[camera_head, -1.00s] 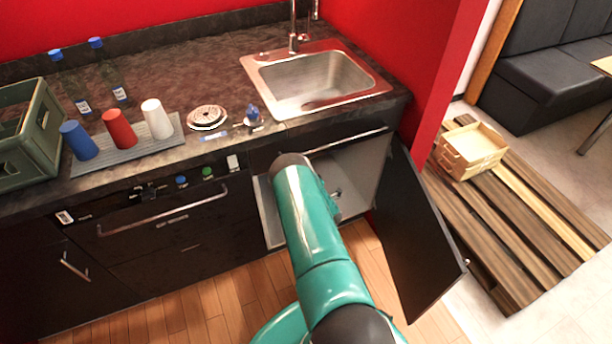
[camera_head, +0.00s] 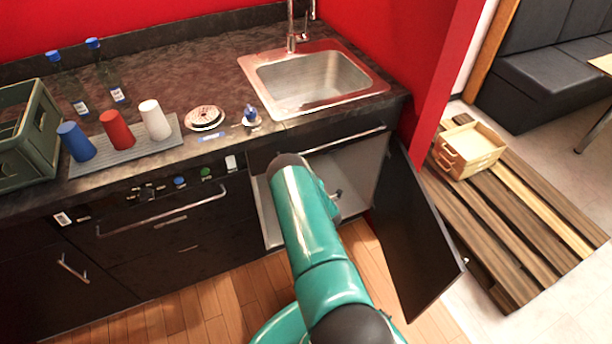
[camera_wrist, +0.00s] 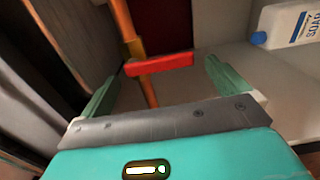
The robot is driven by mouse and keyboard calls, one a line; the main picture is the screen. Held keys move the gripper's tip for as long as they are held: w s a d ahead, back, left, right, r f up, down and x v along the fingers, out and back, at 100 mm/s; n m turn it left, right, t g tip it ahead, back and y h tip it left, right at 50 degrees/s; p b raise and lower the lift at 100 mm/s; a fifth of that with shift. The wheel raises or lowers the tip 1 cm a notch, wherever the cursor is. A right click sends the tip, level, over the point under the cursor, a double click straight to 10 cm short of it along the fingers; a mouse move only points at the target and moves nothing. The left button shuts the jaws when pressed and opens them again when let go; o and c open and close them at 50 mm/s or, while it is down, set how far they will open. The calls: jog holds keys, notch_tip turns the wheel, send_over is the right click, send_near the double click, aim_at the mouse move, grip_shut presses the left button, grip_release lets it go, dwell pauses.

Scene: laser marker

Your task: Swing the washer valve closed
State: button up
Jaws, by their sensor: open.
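The washer valve shows in the wrist view as a red handle (camera_wrist: 160,64) on an upright orange-copper pipe (camera_wrist: 124,22). The handle lies crosswise to the pipe, its free end pointing right. My gripper (camera_wrist: 160,82) is open, with one green finger left of the valve and one right of it. The handle is between the fingers near their tips, and I cannot tell whether either finger touches it. In the head view my teal arm reaches into the open cabinet (camera_head: 355,180) under the sink and hides the gripper and the valve.
A white soap bottle (camera_wrist: 288,25) is at the right inside the cabinet. The dark cabinet door (camera_head: 412,235) stands open right of my arm. The sink (camera_head: 315,78) and counter are above. A wooden pallet (camera_head: 520,215) with a wooden box (camera_head: 468,150) is at the right.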

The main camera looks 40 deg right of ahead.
jog(key=v, duration=1.3)
jog(key=shift+s+a, duration=0.1)
jog(key=shift+s, duration=0.1)
